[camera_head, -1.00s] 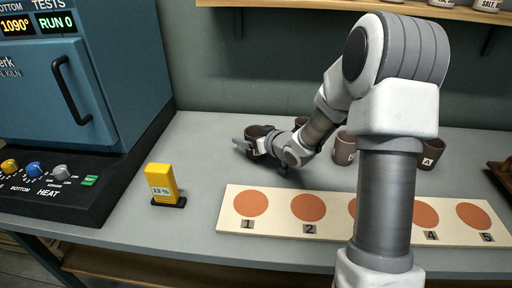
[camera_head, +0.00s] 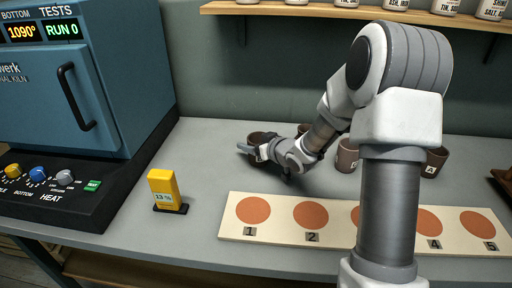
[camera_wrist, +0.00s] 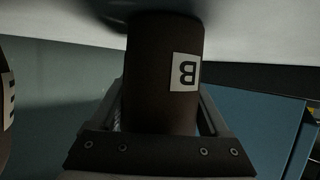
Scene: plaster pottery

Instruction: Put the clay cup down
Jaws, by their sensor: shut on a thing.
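The dark brown clay cup (camera_head: 261,138) is at the back left of the bench in the head view. In the wrist view the cup (camera_wrist: 160,75) carries a white label with a B, which appears upside down. My gripper (camera_head: 258,152) is shut on it, with a finger on each side of its body. The cup looks upright and close to the bench top. I cannot tell whether its base touches the bench. My forearm hides part of the area beside it.
Other brown cups stand right of my gripper: one partly hidden (camera_head: 304,129), one (camera_head: 347,157), and one labelled A (camera_head: 436,161). A pale board (camera_head: 282,237) with numbered orange discs lies in front. A yellow meter (camera_head: 164,186) stands left, near the blue kiln (camera_head: 115,80).

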